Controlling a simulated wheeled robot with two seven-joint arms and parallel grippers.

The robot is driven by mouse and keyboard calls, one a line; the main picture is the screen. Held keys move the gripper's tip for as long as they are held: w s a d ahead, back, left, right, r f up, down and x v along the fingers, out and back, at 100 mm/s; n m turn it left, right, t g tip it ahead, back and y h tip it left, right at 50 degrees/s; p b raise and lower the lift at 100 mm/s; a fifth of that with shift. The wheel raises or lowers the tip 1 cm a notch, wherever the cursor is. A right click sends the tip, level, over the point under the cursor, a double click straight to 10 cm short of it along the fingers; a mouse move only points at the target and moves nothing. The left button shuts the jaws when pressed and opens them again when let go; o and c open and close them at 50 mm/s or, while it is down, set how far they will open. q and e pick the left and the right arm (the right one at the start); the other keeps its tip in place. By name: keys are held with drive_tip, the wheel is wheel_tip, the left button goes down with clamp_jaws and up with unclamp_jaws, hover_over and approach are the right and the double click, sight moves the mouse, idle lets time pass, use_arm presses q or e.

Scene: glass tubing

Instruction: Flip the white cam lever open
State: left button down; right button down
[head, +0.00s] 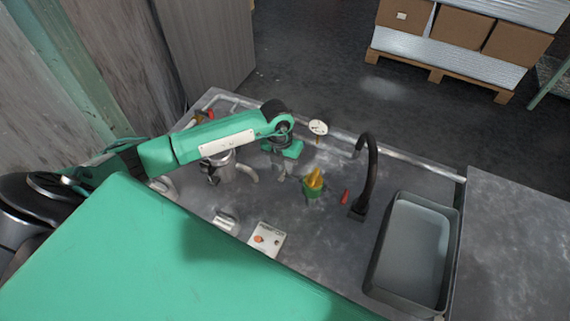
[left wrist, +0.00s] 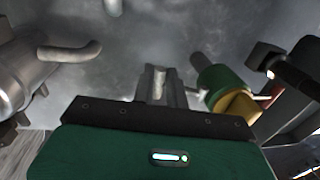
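My left gripper (head: 281,175) points down over the bench, just left of a green fitting (head: 312,192) with a yellow cone-shaped top (head: 315,178). In the left wrist view, my finger tips (left wrist: 160,85) are close together, with a pale narrow shape between or behind them. I cannot tell whether they are shut on it. The green fitting (left wrist: 220,82) and its yellow part (left wrist: 238,105) are right of the fingers, apart from them. A small pale bar (left wrist: 262,97) sticks out beside the yellow part. I cannot tell whether it is the white cam lever. My right gripper is not in view.
A metal pitcher-like vessel (head: 222,165) with a side spout stands left of the gripper. A round dial (head: 318,127) is behind, and a black faucet (head: 372,165) and grey basin (head: 409,255) are right. A small white plate (head: 266,240) lies in front.

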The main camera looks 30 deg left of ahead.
use_arm(q)
drive_tip(key=shift+d+r+y, duration=0.1)
drive_tip(key=shift+r+y, duration=0.2)
drive_tip(key=shift+d+r+y+p, duration=0.1)
drive_tip(key=shift+r+y+p, duration=0.1)
drive_tip(key=shift+y+p, duration=0.2)
drive_tip(key=shift+r+y, duration=0.25)
drive_tip(key=shift+y, duration=0.45)
drive_tip(key=c, duration=1.4)
unclamp_jaws()
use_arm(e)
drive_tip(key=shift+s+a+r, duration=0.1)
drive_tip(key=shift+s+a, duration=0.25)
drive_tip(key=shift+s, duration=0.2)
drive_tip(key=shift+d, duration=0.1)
